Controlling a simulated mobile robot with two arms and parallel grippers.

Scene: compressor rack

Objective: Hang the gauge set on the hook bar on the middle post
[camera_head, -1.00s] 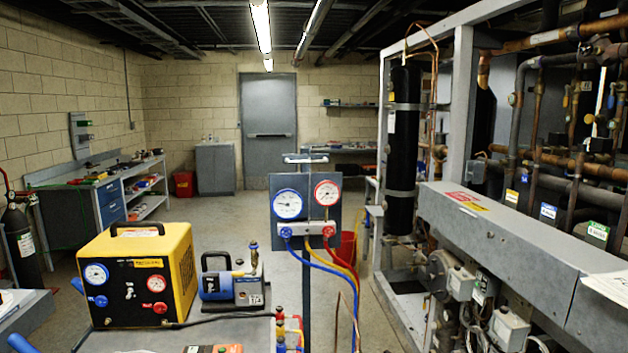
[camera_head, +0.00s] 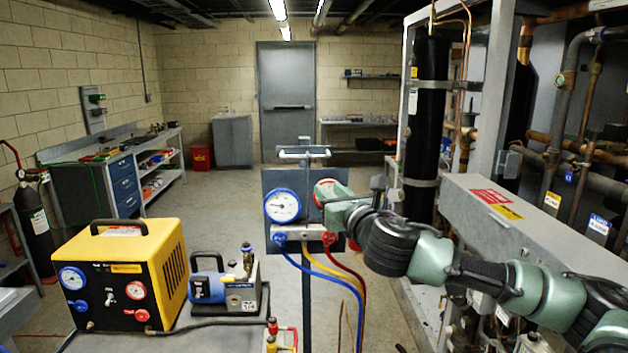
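The gauge set shows in the head view, with a blue-rimmed gauge (camera_head: 282,206), a red-rimmed gauge (camera_head: 325,187) and a pale manifold (camera_head: 291,239). It stands upright before a dark panel (camera_head: 274,181) on the middle post (camera_head: 307,305). The light hook bar (camera_head: 304,154) is just above the gauges. I cannot tell whether the set hangs from it. Blue, yellow and red hoses (camera_head: 333,278) droop below. My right gripper (camera_head: 334,203) is at the red-rimmed gauge and partly covers it. Its fingers are unclear, so contact and grip cannot be told. My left gripper is out of view.
A yellow machine (camera_head: 126,280) and a blue-grey pump (camera_head: 228,285) stand on a cart at the front left. The compressor rack's grey beam (camera_head: 467,197) and pipes are close on the right. Open floor (camera_head: 225,196) lies behind the post.

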